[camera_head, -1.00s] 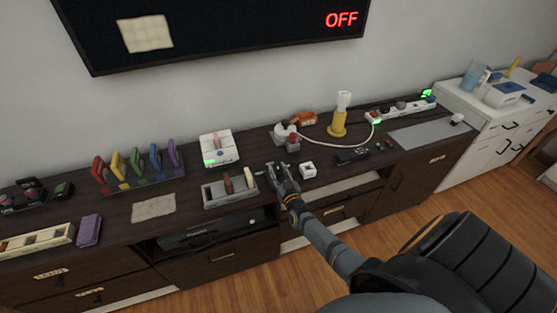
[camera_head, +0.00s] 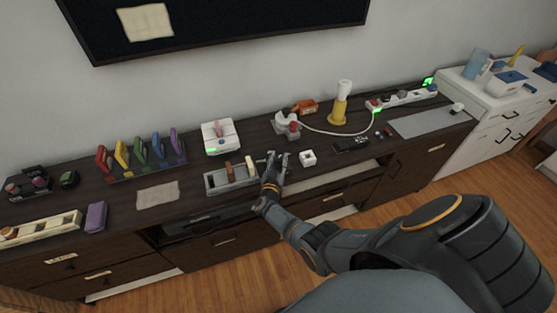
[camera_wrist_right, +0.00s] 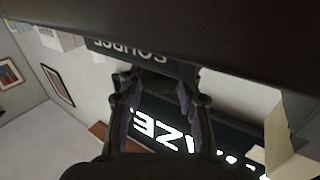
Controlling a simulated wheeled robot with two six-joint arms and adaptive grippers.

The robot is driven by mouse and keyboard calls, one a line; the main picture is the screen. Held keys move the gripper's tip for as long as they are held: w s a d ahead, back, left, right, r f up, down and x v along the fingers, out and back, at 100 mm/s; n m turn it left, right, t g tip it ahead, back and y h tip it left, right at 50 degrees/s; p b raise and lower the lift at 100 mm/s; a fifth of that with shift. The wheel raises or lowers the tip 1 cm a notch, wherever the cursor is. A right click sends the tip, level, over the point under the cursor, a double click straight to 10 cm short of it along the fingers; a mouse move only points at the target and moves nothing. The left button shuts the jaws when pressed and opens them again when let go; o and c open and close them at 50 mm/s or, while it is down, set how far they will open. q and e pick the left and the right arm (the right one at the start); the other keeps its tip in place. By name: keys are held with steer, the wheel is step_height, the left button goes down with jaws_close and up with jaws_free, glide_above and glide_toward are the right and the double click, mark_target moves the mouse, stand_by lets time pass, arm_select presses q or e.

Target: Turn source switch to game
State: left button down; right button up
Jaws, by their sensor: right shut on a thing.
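My right gripper (camera_head: 277,160) is at the dark cabinet top, by the right end of a grey tray-like box. In the right wrist view its fingers (camera_wrist_right: 160,95) reach to a dark block, the source switch (camera_wrist_right: 140,50), with upside-down lettering that reads SOURCE. The fingers are shut on the source switch; the gripped part is mostly hidden and its setting cannot be read. The wall screen (camera_head: 230,25) is dark in the head view; in the right wrist view it (camera_wrist_right: 215,135) shows large white, partly hidden lettering. My left gripper is not in view.
The grey box (camera_head: 212,188) holds upright brown and pale pieces. A small white cube (camera_head: 308,158) is close to the right of my gripper. A colored rack (camera_head: 150,172) stands left.

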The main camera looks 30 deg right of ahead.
stand_by(0.3)
steer(key=o, duration=1.2)
steer(key=shift+c, duration=0.2)
steer(key=shift+s+a, duration=0.25)
steer(key=v, duration=1.1)
steer(key=shift+s+r, duration=0.1)
